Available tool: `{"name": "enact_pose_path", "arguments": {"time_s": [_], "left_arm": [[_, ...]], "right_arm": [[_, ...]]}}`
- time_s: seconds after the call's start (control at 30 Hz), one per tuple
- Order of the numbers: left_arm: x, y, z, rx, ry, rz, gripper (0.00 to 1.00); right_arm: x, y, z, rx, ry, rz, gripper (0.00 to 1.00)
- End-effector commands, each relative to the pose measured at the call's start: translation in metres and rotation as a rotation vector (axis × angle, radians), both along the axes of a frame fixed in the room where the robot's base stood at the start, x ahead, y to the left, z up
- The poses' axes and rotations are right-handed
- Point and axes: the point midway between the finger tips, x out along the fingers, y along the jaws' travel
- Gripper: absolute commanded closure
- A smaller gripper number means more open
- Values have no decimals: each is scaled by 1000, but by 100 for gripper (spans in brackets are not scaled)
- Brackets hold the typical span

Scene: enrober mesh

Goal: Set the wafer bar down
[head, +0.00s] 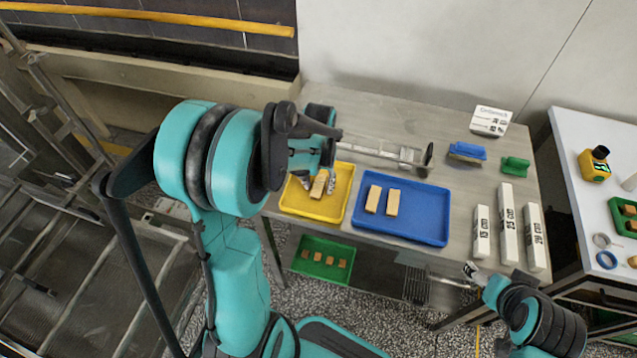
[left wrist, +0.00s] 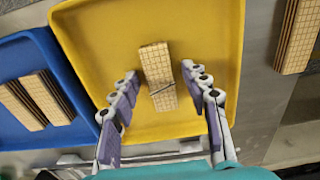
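A tan wafer bar (head: 319,187) with a grid pattern lies in the yellow tray (head: 345,180). The bar (left wrist: 158,75) also shows in the left wrist view, inside the yellow tray (left wrist: 95,40). My left gripper (head: 318,184) is low over this tray. Its fingers (left wrist: 160,80) stand on either side of the bar, with yellow tray showing between each finger and the bar, so it is open. My right gripper (head: 472,272) is at the lower right, in front of the table; its finger state is unclear.
A blue tray (head: 430,226) with two wafer bars (head: 382,200) sits right of the yellow tray. Another bar (left wrist: 296,36) lies beyond the yellow tray in the wrist view.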

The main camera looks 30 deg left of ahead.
Motion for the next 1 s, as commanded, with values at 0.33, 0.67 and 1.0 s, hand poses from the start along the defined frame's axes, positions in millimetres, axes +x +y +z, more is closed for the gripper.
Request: {"name": "enact_pose_path", "arguments": {"time_s": [0.33,0.67,1.0], "left_arm": [[0,0,11,0,0,0,54],[0,0,83,0,0,0,54],[-2,-2,124,2,-6,-3,54]], "right_arm": [[0,0,7,0,0,0,24],[0,0,31,0,0,0,24],[0,0,41,0,0,0,24]]}}
